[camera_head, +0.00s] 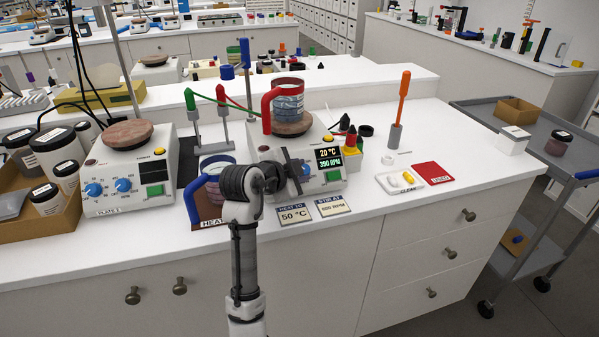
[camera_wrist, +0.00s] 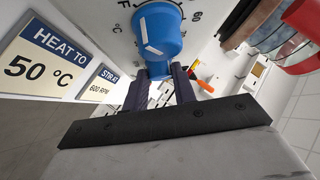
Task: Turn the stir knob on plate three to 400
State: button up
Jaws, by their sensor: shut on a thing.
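The hot plate with the lit display (camera_head: 329,158) stands at the middle of the bench. The display reads 20 °C and 390 RPM. My gripper (camera_head: 289,168) is at the plate's front panel and hides part of it. A blue knob (camera_head: 306,170) shows just right of the gripper. In the wrist view, my gripper (camera_wrist: 161,88) is shut on blue knob material at the panel. A blue knob face with a white pointer mark (camera_wrist: 152,36) shows above the fingers, with part of a printed scale around it. The plate's number label is hidden.
Cards reading 50 °C (camera_head: 295,214) and 600 RPM (camera_head: 333,205) lie in front of the plate. A red-handled vessel (camera_head: 289,98) stands on its top. A blue-handled mug (camera_head: 215,170) is close left. Plate 1 (camera_head: 135,190) stands further left. Bench right of the red card (camera_head: 432,174) is mostly clear.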

dwell(0.5)
jog(key=o, duration=1)
jog(key=b+v, duration=0.3)
jog(key=v, duration=1)
jog(key=shift+s+a+r, duration=0.15)
jog(key=shift+a+r, duration=0.1)
jog(key=shift+a, duration=0.05)
